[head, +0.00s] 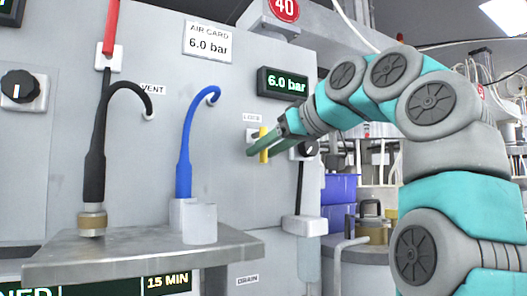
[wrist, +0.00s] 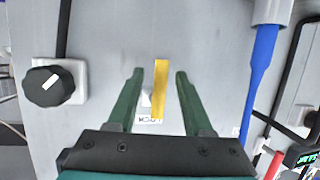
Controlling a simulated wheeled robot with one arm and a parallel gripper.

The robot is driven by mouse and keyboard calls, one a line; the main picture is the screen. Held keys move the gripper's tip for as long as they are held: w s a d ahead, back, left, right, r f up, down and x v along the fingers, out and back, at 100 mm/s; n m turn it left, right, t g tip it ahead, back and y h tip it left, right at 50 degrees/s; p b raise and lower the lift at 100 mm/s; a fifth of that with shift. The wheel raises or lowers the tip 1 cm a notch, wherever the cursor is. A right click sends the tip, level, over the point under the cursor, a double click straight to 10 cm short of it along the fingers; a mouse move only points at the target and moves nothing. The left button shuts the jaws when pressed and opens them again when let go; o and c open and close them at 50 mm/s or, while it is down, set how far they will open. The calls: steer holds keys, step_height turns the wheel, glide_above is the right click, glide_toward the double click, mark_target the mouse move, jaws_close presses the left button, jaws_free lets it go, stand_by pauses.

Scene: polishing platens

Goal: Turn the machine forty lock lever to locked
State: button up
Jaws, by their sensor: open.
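The yellow lock lever (head: 263,145) stands upright on the grey machine panel, just below the small LOCK label (head: 252,118). A red sign (head: 285,9) marked 40 sits above on this machine. My gripper (head: 251,147) is at the lever, with its green fingers pointing at the panel. In the wrist view my gripper (wrist: 158,72) is open, with one finger on each side of the lever (wrist: 160,90). A gap shows on both sides, so the fingers do not appear to touch it. The label appears upside down there, partly hidden behind the lever.
A black knob (wrist: 52,85) is beside the lever. A blue hose (head: 185,145) and a black hose (head: 97,150) stand left, above a grey shelf (head: 140,255). A pressure display (head: 283,83) reads 6.0 bar. Blue bins (head: 340,188) stand behind, at right.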

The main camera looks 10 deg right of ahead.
steer(key=v, duration=0.6)
steer(key=shift+s+p, duration=0.25)
steer(key=shift+p, duration=0.1)
steer(key=shift+d, duration=0.1)
